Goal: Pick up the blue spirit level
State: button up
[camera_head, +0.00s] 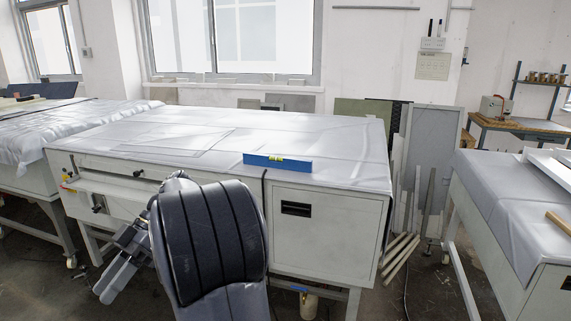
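The blue spirit level (260,160) lies near the front edge of the middle white plate processor's covered top (330,135). It is a long blue bar with a small yellow-green vial at its middle. My gripper (107,290) is at the lower left, in front of the processor's front panel and below the top. It is well apart from the level, to its left and lower. Two grey fingers seem to show, but the gap between them is not clear. My dark arm link hides part of the processor's front.
A covered bench (60,125) stands at the left. Another covered table (520,200) stands at the right, with a wooden-coloured bar (558,222) on it. Several poles (400,255) lean and lie beside the processor. The processor's top around the level is mostly clear.

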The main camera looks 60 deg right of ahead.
aim_at(290, 163)
jog(key=i+l+z, duration=0.1)
jog(key=z, duration=0.35)
jog(key=i+l+z, duration=0.15)
jog(key=z, duration=0.35)
jog(key=i+z, duration=0.1)
jog(key=z, duration=0.35)
jog(key=i+z, duration=0.15)
jog(key=z, duration=0.3)
jog(key=i+j+z, duration=0.2)
jog(key=i, duration=0.25)
jog(key=i+j+z, duration=0.2)
jog(key=i, duration=0.25)
jog(key=i+j+z, duration=0.2)
jog(key=i+j, duration=0.15)
jog(key=i, duration=0.05)
